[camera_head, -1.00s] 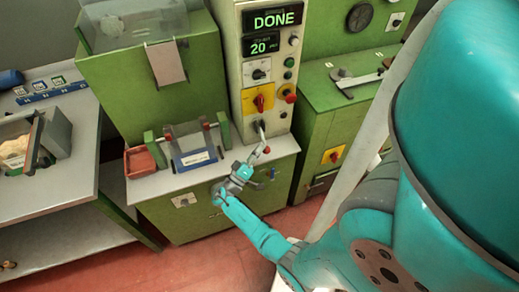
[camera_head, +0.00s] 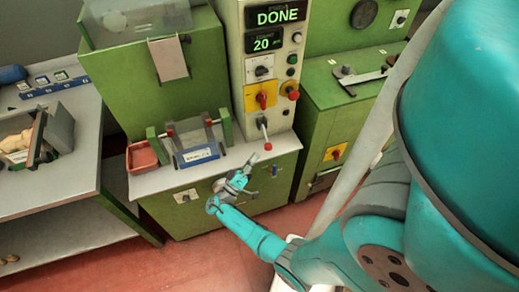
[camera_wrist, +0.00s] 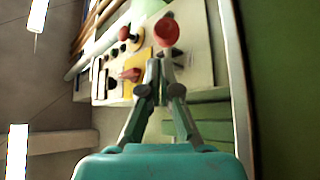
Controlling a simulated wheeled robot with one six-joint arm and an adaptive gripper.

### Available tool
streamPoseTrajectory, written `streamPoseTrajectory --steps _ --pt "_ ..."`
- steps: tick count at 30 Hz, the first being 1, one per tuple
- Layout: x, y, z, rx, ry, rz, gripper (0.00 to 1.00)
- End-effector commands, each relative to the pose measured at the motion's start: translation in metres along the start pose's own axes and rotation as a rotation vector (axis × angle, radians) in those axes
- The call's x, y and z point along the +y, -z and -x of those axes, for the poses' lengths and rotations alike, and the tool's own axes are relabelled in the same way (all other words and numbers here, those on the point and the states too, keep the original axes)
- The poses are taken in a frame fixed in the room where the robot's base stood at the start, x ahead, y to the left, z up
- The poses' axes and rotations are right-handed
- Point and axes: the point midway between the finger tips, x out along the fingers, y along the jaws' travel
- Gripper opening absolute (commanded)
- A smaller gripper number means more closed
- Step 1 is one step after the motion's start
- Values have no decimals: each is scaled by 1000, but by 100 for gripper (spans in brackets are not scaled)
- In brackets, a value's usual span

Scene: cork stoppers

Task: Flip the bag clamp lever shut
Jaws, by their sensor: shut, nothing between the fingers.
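A clamp frame with green side posts (camera_head: 227,126) stands on the grey bench, holding a clear bag with a blue-edged white label (camera_head: 197,155). Two small red knobs (camera_head: 170,131) show at its top. A lever with a red ball end (camera_head: 267,146) hangs from the control panel to its right. Which of these is the clamp lever is unclear. My gripper (camera_head: 252,160) is shut and empty, just below and left of that ball in the picture, in front of the bench edge. In the wrist view, a red ball (camera_wrist: 166,32) shows beyond my closed fingertips (camera_wrist: 161,60).
The control panel (camera_head: 279,75) reads DONE and 20, with a red handle on yellow and several buttons. A reddish tray (camera_head: 142,157) sits left of the clamp. A grey side table (camera_head: 50,190) stands at left. Red floor lies open in front.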

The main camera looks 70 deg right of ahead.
Motion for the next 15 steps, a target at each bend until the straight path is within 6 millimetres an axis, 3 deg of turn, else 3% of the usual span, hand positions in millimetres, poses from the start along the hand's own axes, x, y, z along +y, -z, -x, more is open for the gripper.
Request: streamPoseTrajectory --steps 6,15 --pt "0 4 42 7 -1 -7 0" --pt "1 5 66 6 -5 -9 0"
